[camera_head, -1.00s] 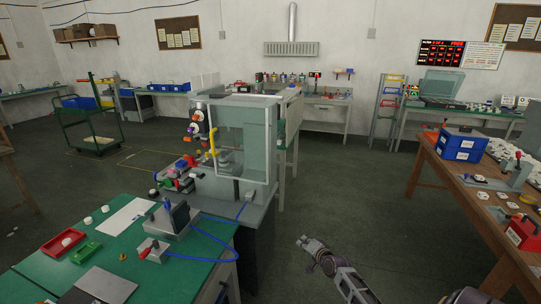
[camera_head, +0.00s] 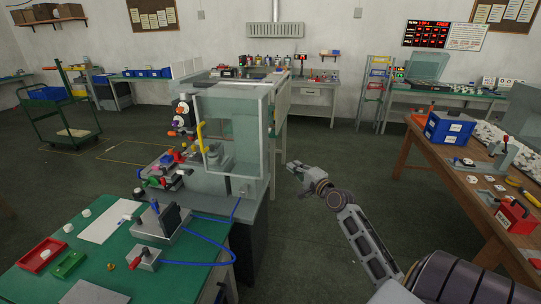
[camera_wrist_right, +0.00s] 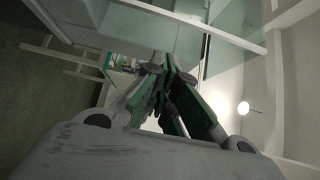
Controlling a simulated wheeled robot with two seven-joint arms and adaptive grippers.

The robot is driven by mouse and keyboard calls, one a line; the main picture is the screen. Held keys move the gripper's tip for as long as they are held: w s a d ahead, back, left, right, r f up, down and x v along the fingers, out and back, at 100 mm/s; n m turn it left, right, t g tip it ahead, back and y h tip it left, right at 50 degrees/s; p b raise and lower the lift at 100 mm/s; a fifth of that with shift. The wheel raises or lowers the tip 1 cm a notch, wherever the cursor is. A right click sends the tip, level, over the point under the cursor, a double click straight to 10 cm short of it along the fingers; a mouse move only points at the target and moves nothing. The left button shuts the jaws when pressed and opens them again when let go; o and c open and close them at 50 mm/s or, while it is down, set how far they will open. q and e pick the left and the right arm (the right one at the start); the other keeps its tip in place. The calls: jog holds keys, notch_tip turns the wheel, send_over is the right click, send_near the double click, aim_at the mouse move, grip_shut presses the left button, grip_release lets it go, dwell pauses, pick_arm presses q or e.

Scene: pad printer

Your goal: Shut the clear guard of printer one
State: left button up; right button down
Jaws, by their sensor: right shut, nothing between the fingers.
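Printer one (camera_head: 208,182) stands on a grey stand beyond the green bench. Its clear guard (camera_head: 246,122), a pale-framed see-through panel, shows on the printer's right part. A yellow upright handle (camera_head: 200,138) is at the guard's left edge. I cannot tell exactly how far the guard stands open. My right gripper (camera_head: 291,167) is shut and empty, to the right of the printer and apart from it in the head view. In the right wrist view its fingers (camera_wrist_right: 163,88) are together, with see-through panels (camera_wrist_right: 237,48) above them. My left gripper is out of view.
The green bench (camera_head: 190,283) at front left holds a red tray (camera_head: 41,255), a small fixture and a blue cable. A wooden table (camera_head: 446,190) with a blue bin (camera_head: 449,130) stands at right. The floor between them is clear.

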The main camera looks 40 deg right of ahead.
jog(key=shift+w, duration=0.15)
jog(key=w+a+p, duration=0.1)
jog(key=w+p, duration=0.1)
jog(key=w, duration=1)
jog(key=shift+w+a+p, duration=0.35)
jog(key=shift+w+a, duration=0.05)
dwell(0.4)
jog(key=shift+w+f, duration=0.1)
jog(key=shift+w, duration=0.05)
